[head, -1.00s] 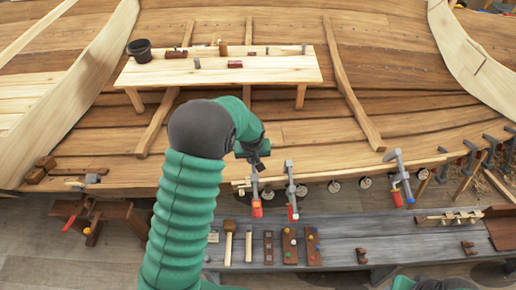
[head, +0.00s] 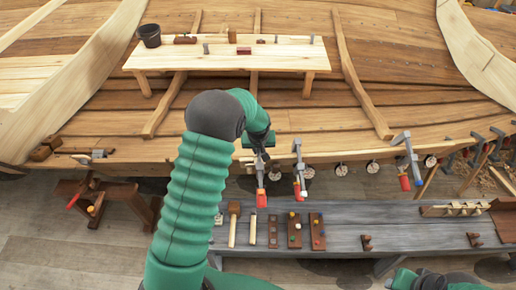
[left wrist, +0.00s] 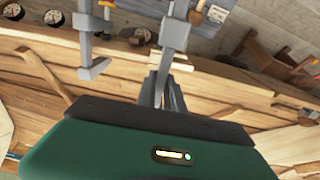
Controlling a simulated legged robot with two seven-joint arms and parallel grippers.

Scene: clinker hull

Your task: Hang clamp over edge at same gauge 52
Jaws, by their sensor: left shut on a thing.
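My left gripper (head: 262,146) is shut on a grey bar clamp with a red handle (head: 261,197), which hangs down at the plank edge of the hull (head: 225,158). In the left wrist view the held clamp's bar (left wrist: 174,38) rises from between the fingers (left wrist: 160,92). I cannot tell whether its jaw rests on the edge. A second clamp (head: 298,168) stands just to its right and also shows in the left wrist view (left wrist: 85,42). A third clamp (head: 407,160) is farther right. Round white gauges (head: 341,169) line the edge; their numbers are unreadable.
Below the edge is a grey bench (head: 350,228) with a mallet (head: 234,212) and drilled blocks (head: 317,230). A low plank table (head: 225,58) stands on the hull. A brown sawhorse (head: 105,190) is at left. More clamps (head: 478,140) crowd the right edge. Part of my right arm shows at bottom right.

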